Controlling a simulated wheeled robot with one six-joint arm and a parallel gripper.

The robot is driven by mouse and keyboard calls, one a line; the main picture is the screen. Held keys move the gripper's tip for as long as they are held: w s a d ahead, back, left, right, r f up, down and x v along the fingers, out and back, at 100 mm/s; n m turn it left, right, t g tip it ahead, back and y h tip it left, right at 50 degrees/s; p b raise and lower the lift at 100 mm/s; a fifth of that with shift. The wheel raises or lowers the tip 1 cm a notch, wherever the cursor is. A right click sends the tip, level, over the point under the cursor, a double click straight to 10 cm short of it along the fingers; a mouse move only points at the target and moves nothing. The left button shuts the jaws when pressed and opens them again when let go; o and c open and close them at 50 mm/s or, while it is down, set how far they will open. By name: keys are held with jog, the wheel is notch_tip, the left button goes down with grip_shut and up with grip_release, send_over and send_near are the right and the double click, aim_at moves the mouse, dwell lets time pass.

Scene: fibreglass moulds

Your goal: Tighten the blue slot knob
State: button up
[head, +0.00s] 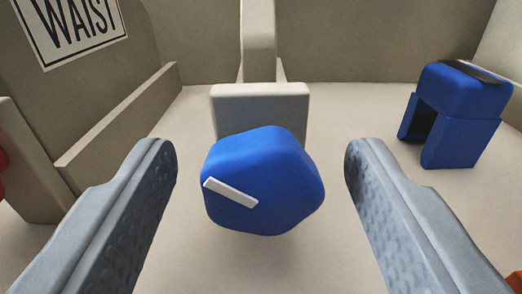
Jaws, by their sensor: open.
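The blue slot knob (270,190) is in the middle of the head view. It is a rounded, many-sided blue knob with a white bar mark (231,192) on its face, slanting down to the right. My gripper (260,165) is open, with one grey finger on each side of the knob. Both fingers look apart from the knob, with a gap at left and at right. How far the fingertips reach along the knob's depth is hard to tell.
A beige block (262,98) with an upright post stands behind the knob. A blue arch-shaped piece (458,112) with a dark top stands at right. At left is a beige panel with a "WAIST" sign (75,27) and a low ledge (118,125). Red bits show at both edges.

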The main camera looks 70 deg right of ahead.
jog(key=c, duration=1)
jog(key=shift+m, duration=0.4)
jog(key=m, duration=0.3)
jog(key=shift+s, duration=0.1)
jog(key=shift+m, duration=1.8)
jog(key=shift+s+m, duration=0.1)
jog(key=shift+m, duration=0.2)
jog(key=o, duration=1)
